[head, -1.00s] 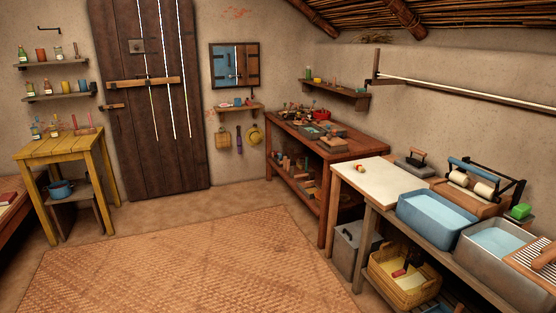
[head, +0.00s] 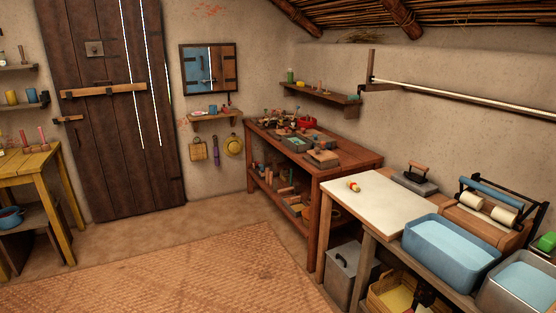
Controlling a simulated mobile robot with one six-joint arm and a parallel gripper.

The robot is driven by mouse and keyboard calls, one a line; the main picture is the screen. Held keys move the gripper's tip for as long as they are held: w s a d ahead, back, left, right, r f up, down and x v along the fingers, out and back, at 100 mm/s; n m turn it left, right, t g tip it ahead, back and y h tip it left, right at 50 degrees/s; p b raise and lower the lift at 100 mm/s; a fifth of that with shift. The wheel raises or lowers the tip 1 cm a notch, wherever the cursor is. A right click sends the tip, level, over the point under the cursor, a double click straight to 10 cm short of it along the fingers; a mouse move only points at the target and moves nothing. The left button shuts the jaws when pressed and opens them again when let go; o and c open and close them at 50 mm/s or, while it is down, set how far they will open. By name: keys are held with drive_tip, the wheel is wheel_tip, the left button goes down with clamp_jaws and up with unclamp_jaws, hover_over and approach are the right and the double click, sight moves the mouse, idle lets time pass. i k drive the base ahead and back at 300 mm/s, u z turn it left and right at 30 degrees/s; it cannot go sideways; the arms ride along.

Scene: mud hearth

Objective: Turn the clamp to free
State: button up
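I cannot make out a clamp for certain in the head view. The red-brown workbench (head: 345,164) against the back right wall carries several small tools and trays, too small to tell apart. A red item (head: 307,123) lies among them toward the back. A roller press (head: 492,207) with two pale rollers and a blue bar stands on the right-hand counter. My gripper is not in view.
A pale-topped table (head: 375,195) holds a small red-and-yellow object (head: 354,186). A blue basin (head: 452,249) and a flat iron (head: 415,174) are nearby. A yellow table (head: 25,164) stands at left. The woven floor mat (head: 190,275) is clear.

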sight(322, 144)
drive_tip(key=z, duration=0.05)
drive_tip(key=i, duration=1.65)
drive_tip(key=u, duration=1.2)
drive_tip(key=i, duration=1.55)
drive_tip(key=u, duration=0.1)
